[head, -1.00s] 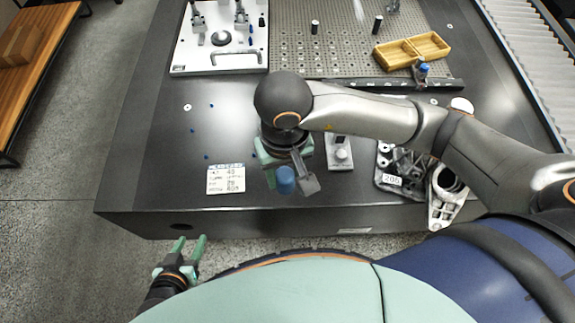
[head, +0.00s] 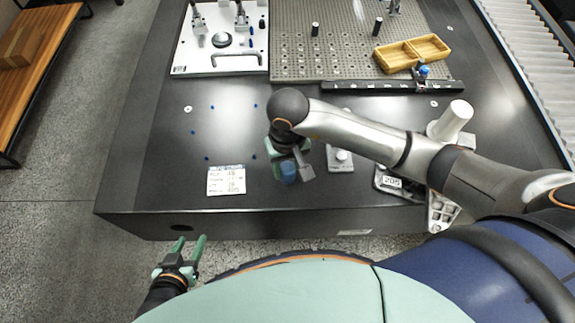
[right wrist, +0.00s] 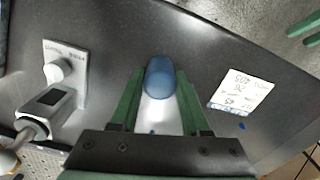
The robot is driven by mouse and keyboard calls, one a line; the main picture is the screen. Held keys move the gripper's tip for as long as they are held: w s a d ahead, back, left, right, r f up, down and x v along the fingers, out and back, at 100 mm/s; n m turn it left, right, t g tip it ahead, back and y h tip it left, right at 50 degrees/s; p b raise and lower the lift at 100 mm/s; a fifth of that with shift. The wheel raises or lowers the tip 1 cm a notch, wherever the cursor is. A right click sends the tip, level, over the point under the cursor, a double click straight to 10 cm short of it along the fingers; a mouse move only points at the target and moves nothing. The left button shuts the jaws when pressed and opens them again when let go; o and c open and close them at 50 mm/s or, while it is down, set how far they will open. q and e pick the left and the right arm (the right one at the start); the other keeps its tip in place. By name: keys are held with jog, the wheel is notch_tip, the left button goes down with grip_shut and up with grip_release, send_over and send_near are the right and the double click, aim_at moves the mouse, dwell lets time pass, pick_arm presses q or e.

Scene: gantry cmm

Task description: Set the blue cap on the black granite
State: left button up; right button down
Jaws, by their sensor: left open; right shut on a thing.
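The blue cap (head: 288,174) is between the fingers of my right gripper (right wrist: 158,82), which is shut on it. It also shows in the right wrist view (right wrist: 160,77), where a pale patch lies between the fingers behind it. The cap is over the front part of the black granite (head: 240,120), right of the paper label; I cannot tell whether it touches the surface. My left gripper (head: 188,246) is open and empty, off the granite's front edge, above the floor.
The paper label (head: 226,180) lies left of the cap. A small grey block with a knob (head: 341,157) stands to its right, with a metal casting (head: 441,212) farther right. A white fixture plate (head: 190,60) and a wooden tray (head: 412,52) are behind. Granite left of the label is mostly clear.

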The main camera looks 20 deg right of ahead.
aim_at(288, 167)
jog(key=shift+f+b, duration=0.2)
jog(key=shift+b, duration=0.1)
jog(key=shift+c, duration=1.9)
grip_release()
notch_tip(288, 167, up, 12)
jog(key=shift+r+p, duration=0.25)
jog(key=shift+p, duration=0.1)
